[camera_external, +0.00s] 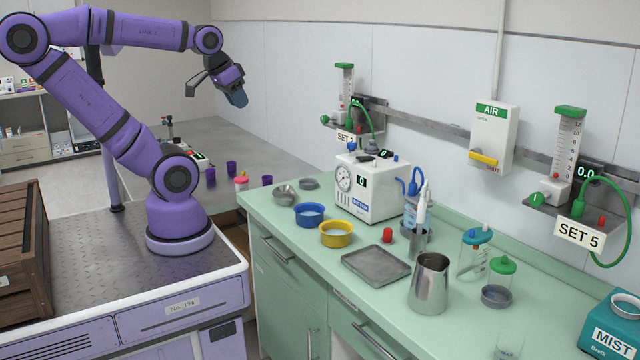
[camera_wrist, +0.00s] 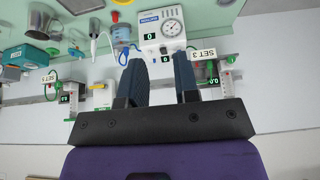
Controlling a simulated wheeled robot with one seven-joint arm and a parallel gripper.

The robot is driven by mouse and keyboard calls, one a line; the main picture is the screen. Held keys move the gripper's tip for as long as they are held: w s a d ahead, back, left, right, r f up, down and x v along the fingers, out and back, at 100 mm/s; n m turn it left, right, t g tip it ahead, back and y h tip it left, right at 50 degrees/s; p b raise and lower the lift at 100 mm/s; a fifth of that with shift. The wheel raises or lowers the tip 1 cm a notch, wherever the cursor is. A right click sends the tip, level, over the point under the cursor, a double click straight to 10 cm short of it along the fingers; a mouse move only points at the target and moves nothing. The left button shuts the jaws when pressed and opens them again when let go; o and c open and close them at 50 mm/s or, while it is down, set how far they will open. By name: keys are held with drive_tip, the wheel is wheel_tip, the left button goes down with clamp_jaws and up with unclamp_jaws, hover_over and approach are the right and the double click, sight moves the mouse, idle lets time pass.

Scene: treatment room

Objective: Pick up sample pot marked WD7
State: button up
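No marking WD7 is legible on any pot. A small pot with a pink-red lid (camera_external: 241,183) stands at the near edge of the grey counter. Clear jars with a blue lid (camera_external: 474,252) and a green lid (camera_external: 501,272) stand on the green counter at right. I cannot tell which, if any, is the WD7 pot. My gripper (camera_external: 238,97) is raised above the grey counter, away from all of them. In the wrist view, its two fingers (camera_wrist: 161,75) are apart with nothing between them.
The green counter holds a white gauge machine (camera_external: 372,187), blue bowl (camera_external: 309,215), yellow bowl (camera_external: 336,233), metal tray (camera_external: 376,265) and steel jug (camera_external: 430,284). Purple cups (camera_external: 231,168) stand on the grey counter. A wall rail (camera_external: 430,135) carries flowmeters. A brown crate (camera_external: 22,250) is at left.

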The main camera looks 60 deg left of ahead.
drive_tip(key=o, duration=1.2)
